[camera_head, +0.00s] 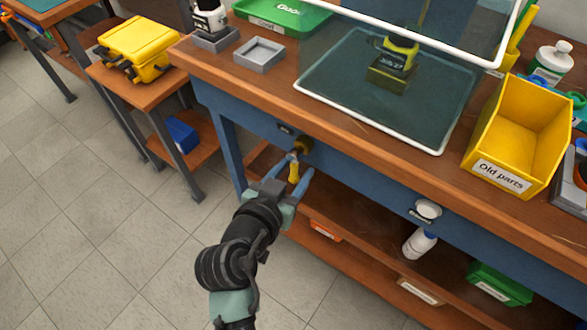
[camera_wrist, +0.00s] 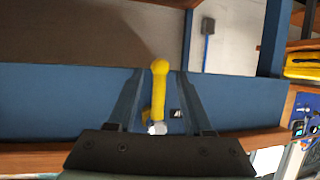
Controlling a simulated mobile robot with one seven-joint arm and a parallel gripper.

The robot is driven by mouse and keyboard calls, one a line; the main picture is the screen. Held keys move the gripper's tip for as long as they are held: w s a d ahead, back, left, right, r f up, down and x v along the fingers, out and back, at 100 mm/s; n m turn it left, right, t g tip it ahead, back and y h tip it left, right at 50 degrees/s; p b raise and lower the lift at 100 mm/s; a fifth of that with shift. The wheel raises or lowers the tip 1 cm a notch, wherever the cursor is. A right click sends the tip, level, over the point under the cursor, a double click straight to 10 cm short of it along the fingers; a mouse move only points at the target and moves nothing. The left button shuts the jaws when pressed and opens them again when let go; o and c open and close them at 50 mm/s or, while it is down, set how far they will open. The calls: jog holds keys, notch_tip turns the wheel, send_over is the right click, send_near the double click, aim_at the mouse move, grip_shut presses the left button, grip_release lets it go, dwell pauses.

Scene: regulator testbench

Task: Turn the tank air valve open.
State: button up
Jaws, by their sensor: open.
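In the head view the lever hangs down from the body. My gripper (camera_head: 289,170) is at the lever with its fingers open, one on each side of it. In the wrist view the yellow lever (camera_wrist: 159,92) lies between the two fingers, with a gap visible on both sides. A silvery metal fitting (camera_wrist: 157,128) shows at the lever's lower end in that view.
A small dark label plate (camera_head: 286,129) is left of the valve. A white round knob (camera_head: 428,209) sits further right on the bench front. The lower shelf (camera_head: 345,215) runs below the valve. A yellow bin (camera_head: 520,130) stands on the benchtop. The floor (camera_head: 110,230) at left is clear.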

jog(key=p+v, duration=0.1)
jog(key=v, duration=1.1)
jog(key=shift+s+r, duration=0.2)
jog(key=shift+s, duration=0.1)
jog(key=shift+a, duration=0.15)
jog(key=w+d+r+n+t+y, duration=0.1)
jog(key=w+r+t, duration=0.3)
jog(key=r, duration=0.7)
jog(key=w+d+r+t+y, duration=0.1)
jog(key=w+r+t+y, duration=0.1)
jog(key=w+r, duration=0.75)
jog(key=s+d+r+n+t+p, duration=0.1)
jog(key=s+d+r+t, duration=0.2)
jog(key=r, duration=0.7)
jog(key=s+r+n+t+y+p, duration=0.1)
jog(key=s+r+t, duration=0.25)
jog(key=r, duration=0.75)
jog(key=s+d+r+n+t+p, duration=0.15)
jog(key=s+r, duration=0.35)
jog(key=r, duration=0.5)
notch_tip(320, 180, up, 22)
jog(key=p, duration=2.1)
jog(key=shift+w+f+m, duration=0.15)
jog(key=shift+w+m, duration=0.15)
jog(key=shift+m, duration=0.05)
